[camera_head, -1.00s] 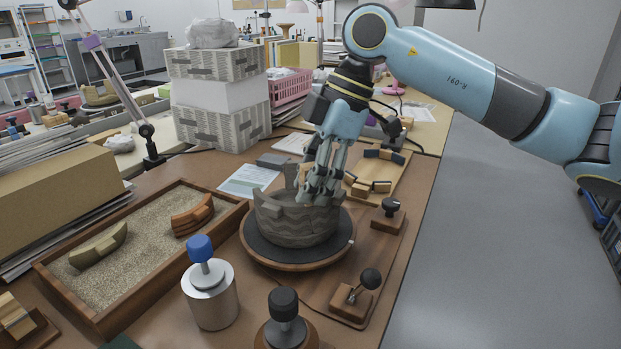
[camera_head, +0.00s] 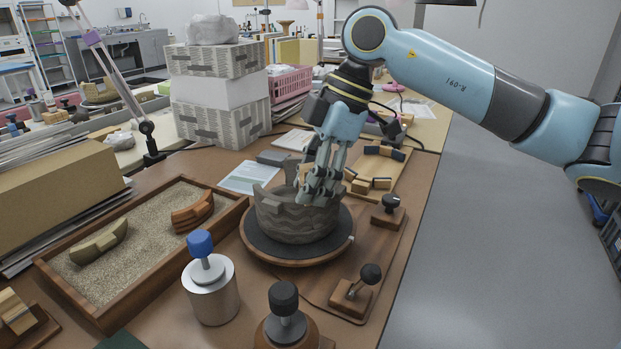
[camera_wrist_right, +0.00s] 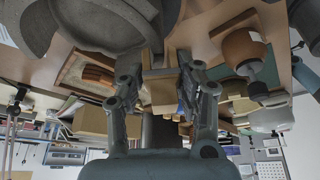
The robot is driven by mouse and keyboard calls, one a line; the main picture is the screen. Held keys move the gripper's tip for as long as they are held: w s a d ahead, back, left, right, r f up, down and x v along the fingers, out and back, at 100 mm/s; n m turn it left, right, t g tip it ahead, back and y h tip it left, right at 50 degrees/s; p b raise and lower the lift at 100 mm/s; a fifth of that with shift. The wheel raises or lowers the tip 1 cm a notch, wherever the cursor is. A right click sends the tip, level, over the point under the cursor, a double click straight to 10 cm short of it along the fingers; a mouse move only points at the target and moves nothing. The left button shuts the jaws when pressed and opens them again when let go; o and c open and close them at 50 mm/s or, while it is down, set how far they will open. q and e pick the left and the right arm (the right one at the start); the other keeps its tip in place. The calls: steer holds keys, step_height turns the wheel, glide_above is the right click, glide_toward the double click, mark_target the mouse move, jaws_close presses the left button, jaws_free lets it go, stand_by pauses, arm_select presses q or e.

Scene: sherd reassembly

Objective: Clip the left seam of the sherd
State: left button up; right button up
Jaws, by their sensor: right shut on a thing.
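A grey-brown bowl (camera_head: 292,220) with a jagged, broken rim sits on a round dark turntable (camera_head: 262,244) with a wooden edge. The bowl also fills the upper left of the right wrist view (camera_wrist_right: 90,22). My right gripper (camera_head: 320,190) points down at the far right part of the bowl's rim and hides that part. In the right wrist view my right gripper (camera_wrist_right: 158,95) is shut on a tan wooden clip (camera_wrist_right: 160,92). The sherd's left seam cannot be made out, and I cannot tell whether the clip touches the rim. My left gripper is not in view.
A wooden tray (camera_head: 399,177) with several clips lies behind right. A sand tray (camera_head: 105,317) at left holds a green-brown sherd (camera_head: 99,242) and an orange sherd (camera_head: 193,211). A blue-knobbed metal cylinder (camera_head: 210,290) and black-knobbed stands (camera_head: 284,320) are in front.

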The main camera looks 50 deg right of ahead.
steer(key=shift+d+f, duration=0.1)
steer(key=shift+f, duration=0.2)
steer(key=shift+d+f+g+y, duration=0.1)
steer(key=shift+f+g+y, duration=0.3)
steer(key=shift+f, duration=0.25)
steer(key=shift+w+f, duration=0.1)
stand_by(0.5)
steer(key=shift+f+b, duration=0.3)
steer(key=shift+f, duration=0.05)
stand_by(0.7)
stand_by(0.3)
steer(key=o, duration=1.1)
steer(key=shift+d+r, duration=0.1)
